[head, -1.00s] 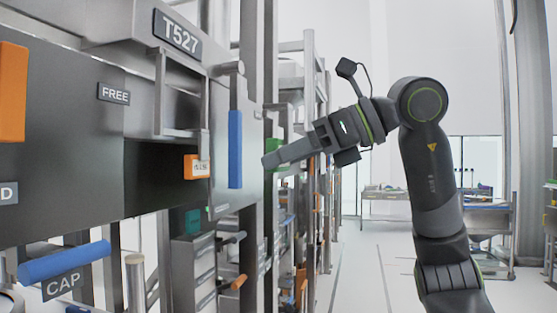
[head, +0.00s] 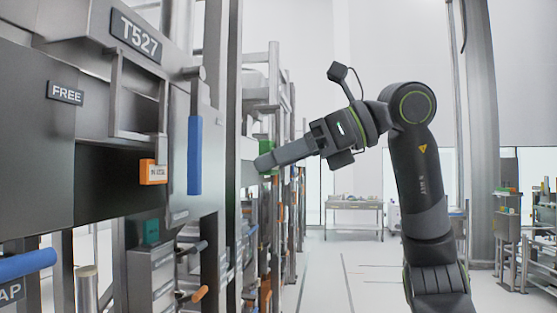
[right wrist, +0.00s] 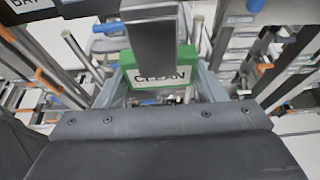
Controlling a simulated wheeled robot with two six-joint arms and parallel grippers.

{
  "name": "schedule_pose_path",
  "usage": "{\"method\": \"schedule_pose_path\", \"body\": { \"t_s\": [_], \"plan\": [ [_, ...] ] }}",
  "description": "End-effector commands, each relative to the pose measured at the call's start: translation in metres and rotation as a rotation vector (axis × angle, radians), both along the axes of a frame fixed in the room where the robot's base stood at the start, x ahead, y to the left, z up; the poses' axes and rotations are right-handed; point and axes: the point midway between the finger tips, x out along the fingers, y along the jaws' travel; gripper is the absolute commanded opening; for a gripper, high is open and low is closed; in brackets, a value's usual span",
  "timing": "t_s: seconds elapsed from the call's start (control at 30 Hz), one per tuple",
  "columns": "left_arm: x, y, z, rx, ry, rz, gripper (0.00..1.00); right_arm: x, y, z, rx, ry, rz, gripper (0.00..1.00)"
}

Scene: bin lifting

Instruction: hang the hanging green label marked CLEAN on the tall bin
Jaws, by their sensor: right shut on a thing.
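The green label marked CLEAN (right wrist: 186,57) shows in the right wrist view, partly covered by a grey finger. In the head view a small strip of green (head: 267,150) shows at the tip of my right gripper (head: 262,163). My right gripper is shut on the label and holds it up in front of the racks, right of the steel machine. The word CLEAN is not readable in the head view. I cannot pick out the tall bin for certain in either view. My left gripper is not in view.
A large steel machine marked T527 (head: 135,37) fills the left, with a blue handle (head: 194,155) and an orange tag (head: 153,172). Steel racks (head: 275,95) stand behind my gripper. A table (head: 354,208) stands far back. The floor (head: 345,270) in the middle is clear.

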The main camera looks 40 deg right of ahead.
Motion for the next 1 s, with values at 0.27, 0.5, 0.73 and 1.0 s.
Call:
{"method": "schedule_pose_path", "body": {
  "t_s": [0.27,0.5,0.73,1.0],
  "plan": [
    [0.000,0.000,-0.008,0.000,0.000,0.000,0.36,-0.018,-0.015,-0.001,0.001,-0.002,-0.003,0.45],
    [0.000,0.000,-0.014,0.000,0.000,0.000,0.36,-0.037,-0.029,-0.001,0.002,-0.001,-0.004,0.45],
    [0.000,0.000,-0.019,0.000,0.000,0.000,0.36,-0.055,-0.044,-0.001,0.002,-0.001,-0.004,0.45],
    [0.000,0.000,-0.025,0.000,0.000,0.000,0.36,-0.077,-0.060,-0.001,0.001,-0.002,-0.003,0.45]
  ]
}}
